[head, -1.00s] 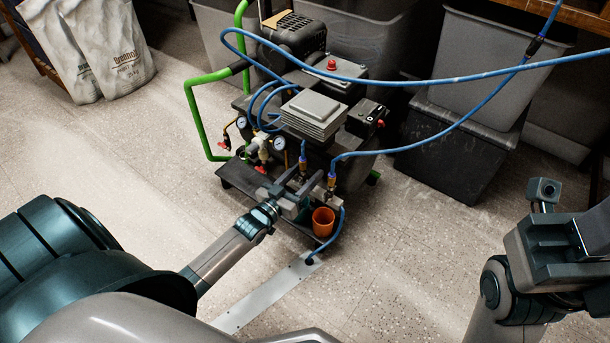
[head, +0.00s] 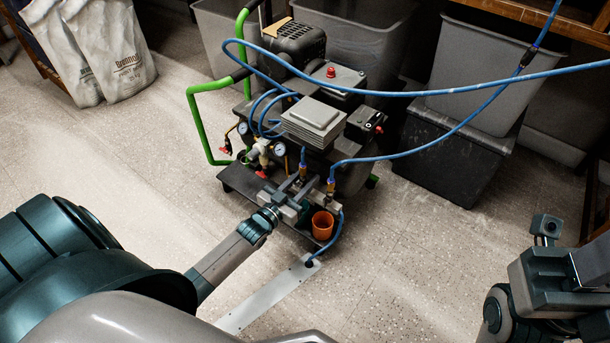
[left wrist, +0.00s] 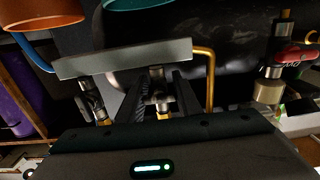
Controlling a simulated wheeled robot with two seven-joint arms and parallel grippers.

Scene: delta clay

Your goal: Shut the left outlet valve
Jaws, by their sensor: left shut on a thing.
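The left outlet valve (head: 303,172) is a small brass fitting with a blue hose on the front of the compressor. A second, similar outlet fitting (head: 331,186) stands to its right. My left gripper (head: 303,190) reaches in from the lower left, low at the compressor's front. In the left wrist view its two dark fingers (left wrist: 160,100) are shut around a small metal fitting, which looks like the left outlet valve. The fingers hide most of the handle, so its angle is unclear. My right arm (head: 560,280) is at the right edge, away from the compressor; its fingertips do not show.
An orange cup (head: 322,226) stands just right of my left gripper. Red-handled valves (head: 225,150) and gauges are to the left. Blue hoses (head: 420,92) cross above the compressor. Grey bins (head: 470,75) stand behind. The floor in front is open.

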